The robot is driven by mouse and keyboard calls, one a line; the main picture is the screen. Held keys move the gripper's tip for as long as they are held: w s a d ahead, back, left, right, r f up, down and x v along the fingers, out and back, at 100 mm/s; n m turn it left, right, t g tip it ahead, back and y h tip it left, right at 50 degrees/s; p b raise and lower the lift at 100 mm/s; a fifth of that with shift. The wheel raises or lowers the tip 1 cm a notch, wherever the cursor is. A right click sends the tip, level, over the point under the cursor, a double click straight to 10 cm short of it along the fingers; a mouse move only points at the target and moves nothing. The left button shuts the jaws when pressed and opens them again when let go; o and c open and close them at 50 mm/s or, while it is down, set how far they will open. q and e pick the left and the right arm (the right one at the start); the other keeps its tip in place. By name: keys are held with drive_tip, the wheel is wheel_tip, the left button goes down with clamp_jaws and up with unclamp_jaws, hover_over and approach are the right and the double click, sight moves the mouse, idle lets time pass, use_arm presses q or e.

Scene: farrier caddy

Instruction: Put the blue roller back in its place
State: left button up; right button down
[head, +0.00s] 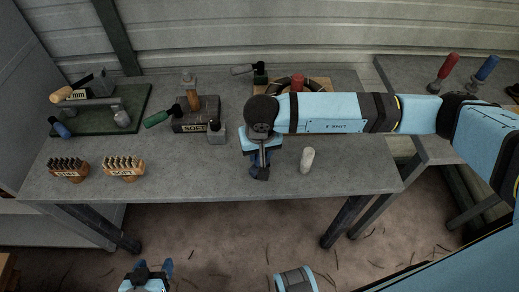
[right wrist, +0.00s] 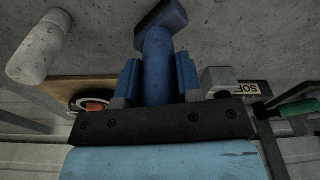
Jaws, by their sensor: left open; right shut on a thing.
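My right gripper (head: 260,172) is over the front middle of the grey table, pointing down. In the right wrist view its two blue fingers (right wrist: 158,85) are shut on the blue roller (right wrist: 158,62), a blue cylinder with a wider dark blue end (right wrist: 161,17). In the head view the gripper mostly hides it, with a dark blue part (head: 260,174) showing below; I cannot tell whether it touches the tabletop. My left gripper (head: 147,272) is low at the bottom edge, in front of the table, open and empty.
A pale cylinder (head: 307,160) stands right of my right gripper. A SOFT-labelled block (head: 197,116) and small grey block (head: 216,133) are left of it. Two brush-like wooden blocks (head: 68,169) (head: 124,167) and a green board (head: 131,97) lie further left. A wooden ring holder (head: 319,86) is behind.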

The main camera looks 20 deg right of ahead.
drive_tip(key=shift+f, duration=0.2)
drive_tip(key=c, duration=0.7)
unclamp_jaws()
drive_tip(key=r, duration=0.4)
drive_tip(key=s+r, duration=0.1)
drive_tip(key=r, duration=0.8)
drive_tip(key=shift+s+r+b, duration=0.3)
drive_tip(key=shift+s+b, duration=0.05)
